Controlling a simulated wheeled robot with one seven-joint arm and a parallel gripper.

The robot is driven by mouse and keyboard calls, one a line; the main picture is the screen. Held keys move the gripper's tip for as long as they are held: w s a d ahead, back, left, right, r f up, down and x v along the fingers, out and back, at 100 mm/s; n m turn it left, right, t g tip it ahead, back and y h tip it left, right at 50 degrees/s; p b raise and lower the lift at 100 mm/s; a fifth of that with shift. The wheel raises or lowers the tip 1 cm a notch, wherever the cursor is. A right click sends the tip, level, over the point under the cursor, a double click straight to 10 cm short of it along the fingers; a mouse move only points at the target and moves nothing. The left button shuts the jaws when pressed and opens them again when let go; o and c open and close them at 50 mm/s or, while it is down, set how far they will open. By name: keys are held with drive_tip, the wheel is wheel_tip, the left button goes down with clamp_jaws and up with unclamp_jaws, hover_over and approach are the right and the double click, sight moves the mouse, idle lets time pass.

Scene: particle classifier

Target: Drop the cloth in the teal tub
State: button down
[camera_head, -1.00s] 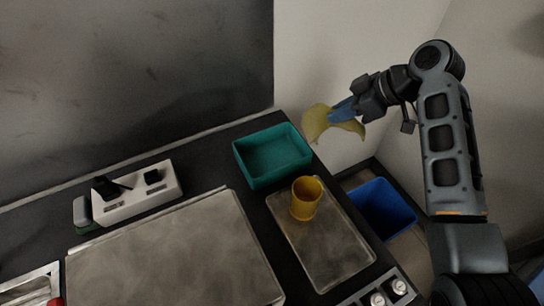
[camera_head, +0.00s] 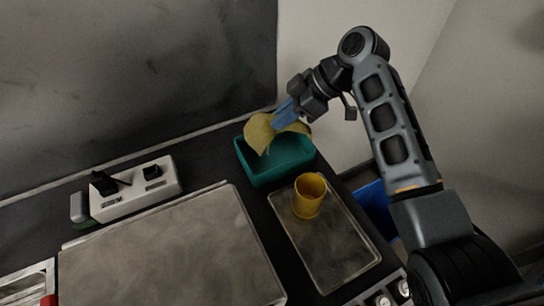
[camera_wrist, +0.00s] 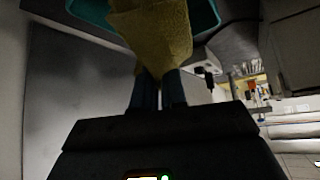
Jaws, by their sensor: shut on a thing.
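A yellow cloth (camera_head: 262,131) hangs from my gripper (camera_head: 284,118), pinched between its blue fingertips. In the head view the cloth overlaps the back part of the teal tub (camera_head: 275,172), which stands on the dark worktop. How high the cloth hangs over the tub I cannot tell exactly. In the wrist view the cloth (camera_wrist: 155,35) spreads out past the shut fingers (camera_wrist: 158,92), and the tub's rim (camera_wrist: 203,15) shows beyond it. The part of the tub's inside that I see is empty; the rest is hidden by the cloth.
A yellow cup (camera_head: 309,196) stands on a grey metal plate (camera_head: 325,245) in front of the tub. A blue bin (camera_head: 376,210) is beside the worktop, partly behind my arm. A white device (camera_head: 135,190) and a large grey plate (camera_head: 175,255) lie to the left.

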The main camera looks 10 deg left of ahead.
drive_tip(key=shift+f+b, duration=0.8)
drive_tip(key=shift+f, duration=0.8)
unclamp_jaws()
drive_tip(key=shift+r, duration=0.1)
wheel_tip(320, 180, up, 6)
drive_tip(key=d+h+p, duration=0.2)
drive_tip(key=h+p, duration=0.2)
drive_tip(key=p, duration=0.2)
drive_tip(key=shift+d+h, duration=0.15)
drive_tip(key=shift+h, duration=0.15)
drive_tip(key=shift+w, duration=0.1)
